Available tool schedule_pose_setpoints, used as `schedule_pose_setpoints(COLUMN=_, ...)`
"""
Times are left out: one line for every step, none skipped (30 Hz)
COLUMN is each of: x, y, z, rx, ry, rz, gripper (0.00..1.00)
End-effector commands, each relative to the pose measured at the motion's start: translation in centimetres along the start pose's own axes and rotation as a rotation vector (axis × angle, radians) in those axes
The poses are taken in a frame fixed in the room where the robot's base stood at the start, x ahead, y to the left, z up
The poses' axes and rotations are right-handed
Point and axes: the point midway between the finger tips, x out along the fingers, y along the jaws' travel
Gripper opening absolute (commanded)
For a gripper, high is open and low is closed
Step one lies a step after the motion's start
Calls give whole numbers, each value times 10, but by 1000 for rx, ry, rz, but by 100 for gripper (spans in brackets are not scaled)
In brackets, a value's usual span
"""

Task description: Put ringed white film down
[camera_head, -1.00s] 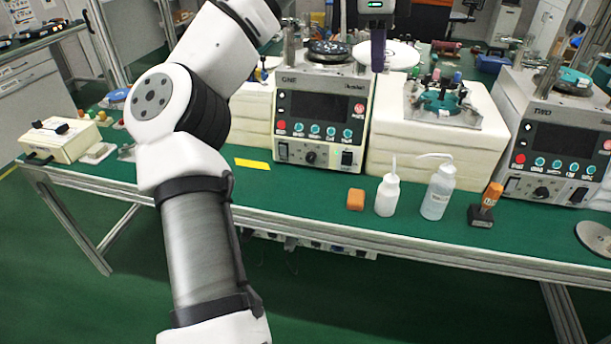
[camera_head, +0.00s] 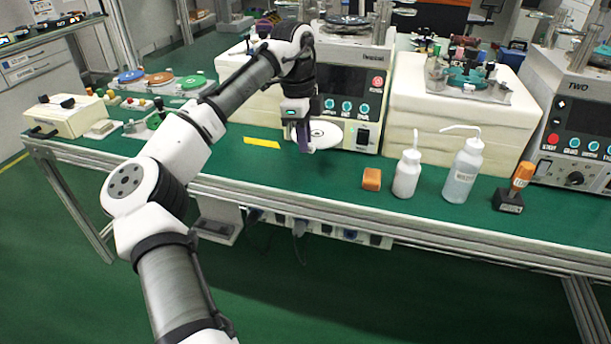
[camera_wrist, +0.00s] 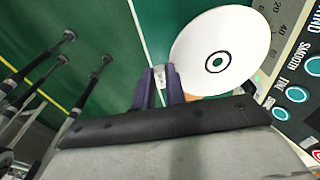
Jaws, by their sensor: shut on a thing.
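The ringed white film (camera_head: 328,131) is a thin white disc with a dark ring around its centre. In the head view it stands in front of the lower left of the middle machine, above the green bench top. It also shows large in the wrist view (camera_wrist: 200,45), with its printed ring in sight. My gripper (camera_head: 302,140), with purple fingers, is shut on the film's left edge and points down. In the wrist view the fingers (camera_wrist: 160,78) meet at the film's edge. I cannot tell whether the film touches the bench.
The middle machine (camera_head: 352,85) stands right behind the film. A yellow strip (camera_head: 262,143) lies to the left on the bench. An orange block (camera_head: 371,179), two white bottles (camera_head: 406,176) and an orange-handled stamp (camera_head: 515,185) stand to the right. Bare green bench lies around the gripper.

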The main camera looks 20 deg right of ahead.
Motion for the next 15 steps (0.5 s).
schedule_pose_setpoints(x=14, y=1, z=2, rx=-1, ry=-2, rz=3, gripper=0)
schedule_pose_setpoints(x=21, y=1, z=3, rx=-1, ry=-1, rz=1, gripper=0)
schedule_pose_setpoints(x=30, y=1, z=3, rx=0, ry=-2, rz=1, gripper=0)
schedule_pose_setpoints(x=36, y=0, z=4, rx=-1, ry=-2, rz=1, gripper=0)
schedule_pose_setpoints(x=41, y=1, z=5, rx=-1, ry=-2, rz=1, gripper=0)
schedule_pose_setpoints(x=47, y=1, z=5, rx=-1, ry=-1, rz=0, gripper=0)
schedule_pose_setpoints(x=50, y=0, z=5, rx=-1, ry=-1, rz=1, gripper=0)
schedule_pose_setpoints(x=53, y=0, z=5, rx=0, ry=-1, rz=0, gripper=0)
schedule_pose_setpoints(x=56, y=0, z=5, rx=0, ry=0, rz=-1, gripper=0)
schedule_pose_setpoints(x=58, y=0, z=5, rx=0, ry=0, rz=-1, gripper=0)
schedule_pose_setpoints(x=60, y=0, z=6, rx=0, ry=0, rz=0, gripper=0)
schedule_pose_setpoints(x=64, y=0, z=6, rx=0, ry=-1, rz=1, gripper=0)
schedule_pose_setpoints(x=68, y=0, z=7, rx=-1, ry=0, rz=0, gripper=0)
schedule_pose_setpoints(x=72, y=0, z=7, rx=-1, ry=0, rz=0, gripper=0)
schedule_pose_setpoints(x=79, y=1, z=8, rx=-1, ry=-1, rz=2, gripper=0)
